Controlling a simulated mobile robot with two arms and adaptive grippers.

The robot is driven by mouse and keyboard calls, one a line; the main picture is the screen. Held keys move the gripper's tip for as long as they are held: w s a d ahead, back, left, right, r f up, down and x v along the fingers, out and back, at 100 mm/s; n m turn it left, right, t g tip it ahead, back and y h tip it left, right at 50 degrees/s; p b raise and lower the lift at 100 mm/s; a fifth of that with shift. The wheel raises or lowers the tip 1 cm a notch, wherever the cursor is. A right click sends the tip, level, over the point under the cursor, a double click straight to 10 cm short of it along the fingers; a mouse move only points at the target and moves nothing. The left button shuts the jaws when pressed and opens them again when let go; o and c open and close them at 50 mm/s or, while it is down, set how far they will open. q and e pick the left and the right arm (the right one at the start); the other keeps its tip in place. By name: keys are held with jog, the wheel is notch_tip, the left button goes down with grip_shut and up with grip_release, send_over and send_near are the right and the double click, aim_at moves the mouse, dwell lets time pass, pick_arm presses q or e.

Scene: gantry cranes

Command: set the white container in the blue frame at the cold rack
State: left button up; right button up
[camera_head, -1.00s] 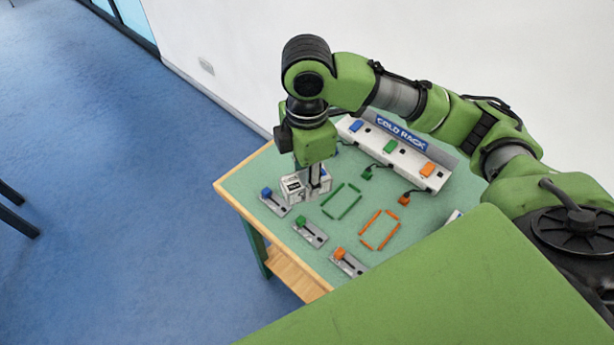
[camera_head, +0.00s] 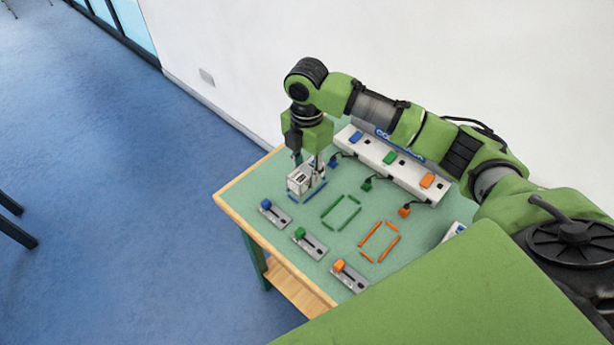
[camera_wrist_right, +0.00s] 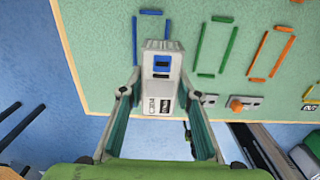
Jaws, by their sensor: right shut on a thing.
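The white container (camera_head: 297,183), a box with a dark label, is held in my right gripper (camera_head: 308,160). In the right wrist view the container (camera_wrist_right: 160,102) shows a blue patch on top, and the gripper fingers (camera_wrist_right: 160,92) close on its two sides. The blue frame (camera_head: 312,194) is marked on the green table, partly hidden by the container. In the right wrist view the frame (camera_wrist_right: 135,40) lies just beyond the container. I cannot tell whether the container touches the table. The white cold rack (camera_head: 403,171) stands behind. My left gripper is not in view.
A green frame (camera_head: 324,213) and an orange frame (camera_head: 365,240) are empty. Blue (camera_head: 274,213), green (camera_head: 309,243) and orange (camera_head: 348,275) slider units line the table's front. Coloured plugs on cables, such as the orange one (camera_head: 404,211), lie before the rack.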

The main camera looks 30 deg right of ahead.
aim_at(307, 160)
jog(key=w+f, duration=0.1)
jog(key=w+d+f, duration=0.1)
jog(key=f, duration=0.1)
jog(key=shift+w+d+f, duration=0.15)
jog(key=shift+w+d, duration=0.05)
jog(key=shift+w, duration=0.05)
jog(key=shift+f+p, duration=0.4)
jog(key=shift+f, duration=1.15)
jog(key=o, duration=1.3)
jog(key=shift+f, duration=0.15)
notch_tip(307, 160, up, 12)
jog(key=shift+r+b, duration=0.2)
jog(key=shift+b, duration=0.35)
